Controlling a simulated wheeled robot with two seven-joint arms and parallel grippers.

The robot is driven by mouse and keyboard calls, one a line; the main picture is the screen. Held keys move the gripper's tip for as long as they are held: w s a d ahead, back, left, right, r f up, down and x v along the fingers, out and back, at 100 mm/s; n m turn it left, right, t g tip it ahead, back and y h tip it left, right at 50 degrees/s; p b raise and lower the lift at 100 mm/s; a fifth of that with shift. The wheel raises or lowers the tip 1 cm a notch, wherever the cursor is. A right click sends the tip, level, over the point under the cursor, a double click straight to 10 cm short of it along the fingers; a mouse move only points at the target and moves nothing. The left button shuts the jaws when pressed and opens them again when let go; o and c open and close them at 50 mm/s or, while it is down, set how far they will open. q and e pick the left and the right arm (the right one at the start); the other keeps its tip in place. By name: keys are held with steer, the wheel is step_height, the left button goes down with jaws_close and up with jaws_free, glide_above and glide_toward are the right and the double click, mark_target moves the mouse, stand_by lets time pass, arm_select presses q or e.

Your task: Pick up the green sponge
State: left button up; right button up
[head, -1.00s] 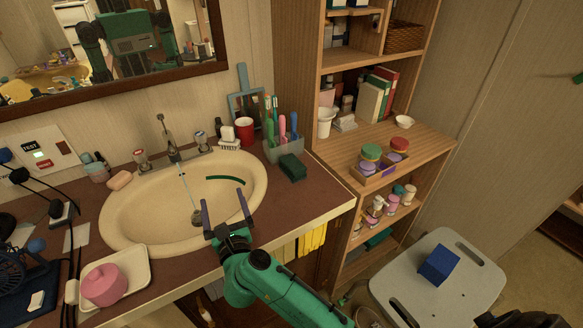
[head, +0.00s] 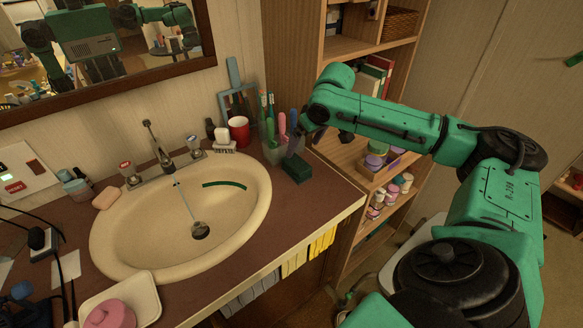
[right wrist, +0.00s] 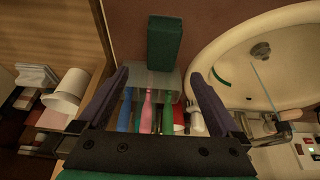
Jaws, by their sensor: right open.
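The green sponge (head: 297,169) is a dark green block on the brown counter, right of the sink and in front of the toothbrush holder. In the right wrist view the sponge (right wrist: 165,42) lies just beyond the fingertips, with nothing between the jaws gripping it. My right gripper (head: 294,148) is open above the holder, close to the sponge and partly hidden by its own wrist in the head view. In the right wrist view its two dark fingers (right wrist: 158,76) are spread on either side of the holder. My left gripper is not in view.
The grey holder (right wrist: 150,82) with several toothbrushes lies under the jaws. A red cup (head: 239,130) and the sink (head: 110,235) are to the left. The wooden shelf (head: 345,150) is close on the right. Counter in front of the sponge is clear.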

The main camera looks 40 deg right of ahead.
mark_target(295, 161)
steer(key=x, duration=1)
steer(key=shift+s+a, duration=0.1)
steer(key=shift+a, duration=0.1)
steer(key=c, duration=1.5)
steer(key=shift+r, duration=0.2)
step_height(295, 161, up, 20)
steer(key=shift+f+p, duration=0.1)
steer(key=shift+p, duration=0.7)
